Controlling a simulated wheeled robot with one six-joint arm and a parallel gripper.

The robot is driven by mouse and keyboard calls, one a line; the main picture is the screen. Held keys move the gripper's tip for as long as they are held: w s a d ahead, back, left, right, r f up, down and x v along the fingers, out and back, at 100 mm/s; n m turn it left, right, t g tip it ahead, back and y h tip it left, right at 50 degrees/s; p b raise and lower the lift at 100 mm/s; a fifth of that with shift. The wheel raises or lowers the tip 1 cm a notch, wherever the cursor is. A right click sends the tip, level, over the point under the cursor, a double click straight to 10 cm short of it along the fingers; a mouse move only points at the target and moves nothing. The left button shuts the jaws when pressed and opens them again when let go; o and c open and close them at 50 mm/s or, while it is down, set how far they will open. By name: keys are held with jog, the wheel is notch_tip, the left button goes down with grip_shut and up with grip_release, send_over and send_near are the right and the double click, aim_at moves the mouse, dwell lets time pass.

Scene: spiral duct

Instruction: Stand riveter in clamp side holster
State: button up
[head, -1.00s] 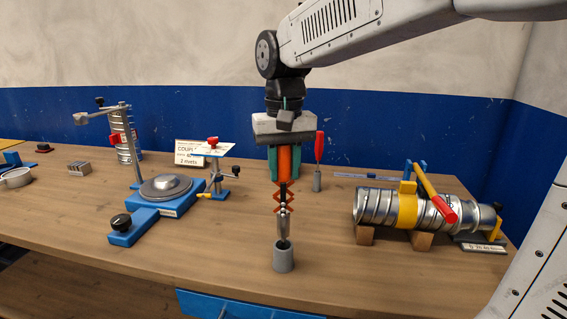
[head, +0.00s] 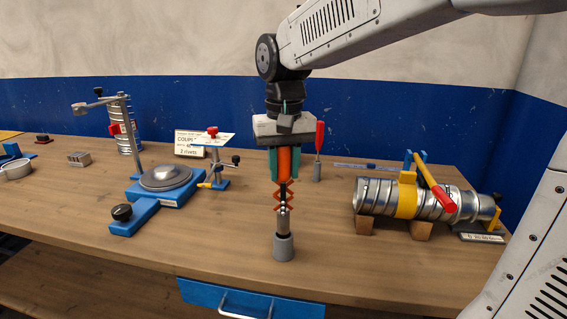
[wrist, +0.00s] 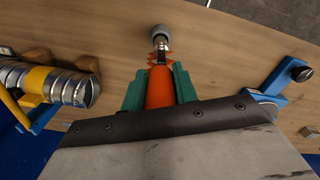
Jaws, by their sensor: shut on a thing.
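The riveter, with an orange handle (head: 285,160), orange crossed links and a grey metal barrel, hangs upright with its nose down. My gripper (head: 285,177) is shut on the handle, with a teal finger on each side. A small grey cup-shaped holster (head: 284,252) stands on the bench directly below. The nose is inside the holster's mouth and hidden; how deep it sits cannot be told. In the wrist view the riveter (wrist: 160,88) runs from the gripper (wrist: 159,84) to the holster (wrist: 160,31) in one line.
A banded metal duct (head: 380,195) with a yellow clamp (head: 407,198) lies on wooden blocks at right. A red-handled tool (head: 319,138) stands in another grey holder behind. A blue fixture (head: 160,195) with a round plate is at left. Bench around the holster is clear.

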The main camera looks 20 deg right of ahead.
aim_at(284, 147)
jog(key=shift+f, duration=1.85)
jog(key=o, duration=1.1)
jog(key=shift+o, duration=0.2)
notch_tip(284, 147, up, 8)
jog(key=shift+f, duration=0.1)
